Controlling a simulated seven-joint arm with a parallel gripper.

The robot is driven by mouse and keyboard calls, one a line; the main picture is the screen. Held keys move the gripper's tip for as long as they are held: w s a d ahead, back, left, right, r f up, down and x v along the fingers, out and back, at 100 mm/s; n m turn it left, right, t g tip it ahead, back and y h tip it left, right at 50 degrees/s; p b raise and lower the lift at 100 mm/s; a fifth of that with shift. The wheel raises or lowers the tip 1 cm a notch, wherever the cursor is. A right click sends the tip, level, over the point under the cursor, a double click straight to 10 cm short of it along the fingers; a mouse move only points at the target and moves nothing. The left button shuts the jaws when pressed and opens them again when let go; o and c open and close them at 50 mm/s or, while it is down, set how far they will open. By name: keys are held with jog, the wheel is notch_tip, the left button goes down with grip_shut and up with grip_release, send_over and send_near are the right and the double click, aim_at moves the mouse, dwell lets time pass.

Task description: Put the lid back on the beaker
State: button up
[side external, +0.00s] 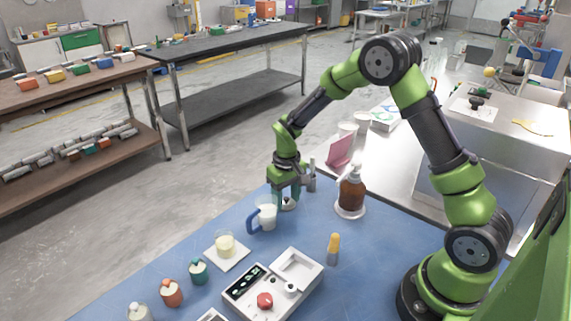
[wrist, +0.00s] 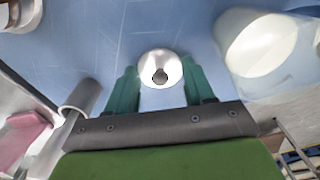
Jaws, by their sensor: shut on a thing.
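My gripper (side external: 288,195) points down over the blue mat, beside a clear vessel with a blue handle (side external: 266,216). In the wrist view, the green fingers of my gripper (wrist: 160,82) are shut on a round whitish lid (wrist: 149,59) with a dark knob. The lid also shows under the fingers in the side view (side external: 288,205), low over the mat; whether it touches the mat is unclear. A glass beaker with pale yellow contents (side external: 225,245) stands open on a white square pad (side external: 238,261), left and nearer the camera. A large white-filled vessel (wrist: 262,45) is right of the lid in the wrist view.
A brown pump bottle (side external: 351,194) stands right of my gripper. A yellow-topped tube (side external: 333,248) and a white device with a red knob (side external: 289,272) stand nearer the camera. Small green (side external: 198,272) and orange (side external: 171,293) bottles are front left.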

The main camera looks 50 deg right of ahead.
aim_at(284, 205)
notch_tip(284, 205, up, 9)
jog(key=a, duration=0.1)
jog(key=a+r+n, duration=0.2)
jog(key=a+n, duration=0.1)
jog(key=a, duration=0.7)
jog(key=a+r+n, duration=0.2)
jog(key=a+n, duration=0.1)
jog(key=a, duration=0.8)
jog(key=shift+d+f, duration=0.15)
jog(key=shift+f, duration=1.5)
jog(key=shift+d+f, duration=0.1)
jog(key=shift+f, duration=1.55)
jog(key=shift+f, duration=0.15)
jog(key=o, duration=1.1)
jog(key=shift+o, duration=0.2)
jog(key=shift+o, duration=1.4)
